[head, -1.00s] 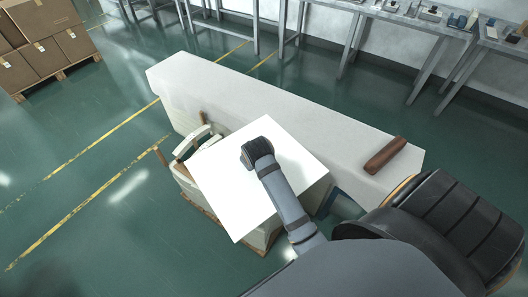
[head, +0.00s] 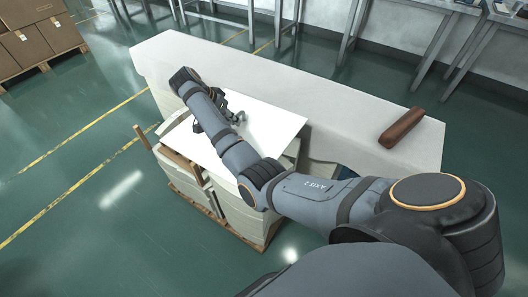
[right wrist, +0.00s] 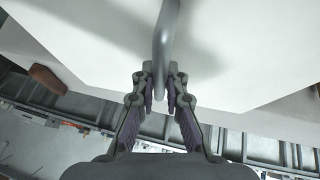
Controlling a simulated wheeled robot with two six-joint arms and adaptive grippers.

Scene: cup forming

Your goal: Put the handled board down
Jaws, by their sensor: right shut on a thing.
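The handled board is a wide, flat white sheet (head: 268,128) with a grey bar handle (right wrist: 166,38) on its face. My right gripper (head: 234,117) is shut on the handle; the right wrist view shows both fingers (right wrist: 160,88) closed on the grey bar. In the head view the board looks roughly level, over a pale stack beside the long white bench, and overlaps the bench's near edge. I cannot tell whether the board touches what is under it. My forearm hides its left part. My left gripper is not in view.
The long white bench (head: 330,110) carries a brown block (head: 402,128) near its right end. The pale stack stands on a wooden pallet (head: 215,214) with upright wooden posts. Cartons (head: 35,45) stand at the upper left. Floor at left is free.

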